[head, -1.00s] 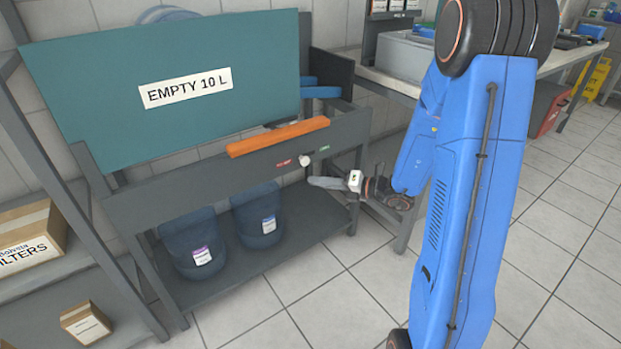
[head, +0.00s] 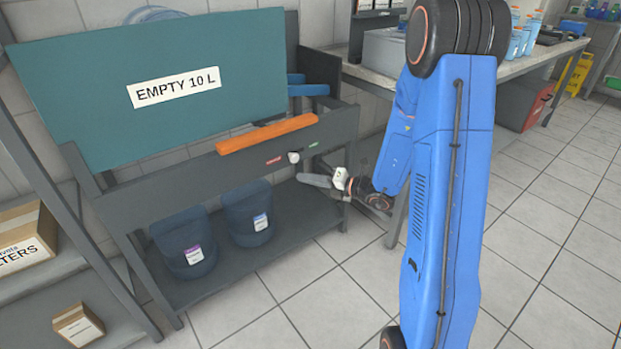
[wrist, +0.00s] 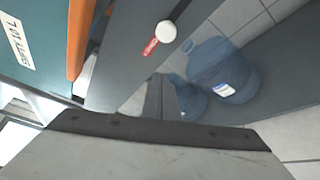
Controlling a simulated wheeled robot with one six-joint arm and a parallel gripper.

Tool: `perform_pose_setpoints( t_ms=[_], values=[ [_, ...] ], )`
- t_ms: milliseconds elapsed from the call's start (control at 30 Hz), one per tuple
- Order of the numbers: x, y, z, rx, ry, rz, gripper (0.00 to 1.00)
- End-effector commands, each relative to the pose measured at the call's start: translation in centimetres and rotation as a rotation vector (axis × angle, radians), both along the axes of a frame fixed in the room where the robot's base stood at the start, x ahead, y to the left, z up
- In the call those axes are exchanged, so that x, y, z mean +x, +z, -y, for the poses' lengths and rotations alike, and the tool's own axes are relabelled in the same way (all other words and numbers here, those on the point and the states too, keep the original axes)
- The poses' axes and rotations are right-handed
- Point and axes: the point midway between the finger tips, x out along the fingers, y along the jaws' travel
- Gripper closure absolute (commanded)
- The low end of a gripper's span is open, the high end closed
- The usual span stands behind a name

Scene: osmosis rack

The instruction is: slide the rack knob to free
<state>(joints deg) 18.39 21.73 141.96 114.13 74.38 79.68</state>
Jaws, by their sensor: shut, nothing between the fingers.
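The rack knob (head: 293,157) is a small white round knob on the dark front beam of the rack (head: 215,170). It sits between a red label (head: 274,161) on its left and a green label (head: 313,144) on its right, closer to the red one. My gripper (head: 303,180) is shut and empty, just below the knob and apart from it. In the wrist view the knob (wrist: 166,31) and red label (wrist: 150,46) are beyond the shut fingers (wrist: 160,88). The green label is not seen there.
An orange bar (head: 267,134) lies along the top of the beam, below a teal panel (head: 150,85) reading EMPTY 10 L. Blue bottles (head: 248,215) stand on the lower shelf. A bench (head: 510,68) is behind my arm. Open floor lies in front.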

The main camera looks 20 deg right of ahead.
Motion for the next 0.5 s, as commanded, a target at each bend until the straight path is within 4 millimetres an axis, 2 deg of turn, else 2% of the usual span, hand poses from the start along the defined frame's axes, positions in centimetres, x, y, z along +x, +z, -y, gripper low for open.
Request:
perform_pose_setpoints(
  t_ms=[200, 500],
  values=[
    [2.3, -0.5, -2.4, -0.001, 0.003, -0.001, 1.0],
    [4.8, -1.0, -4.7, -0.001, 0.002, 0.0, 1.0]
  ],
)
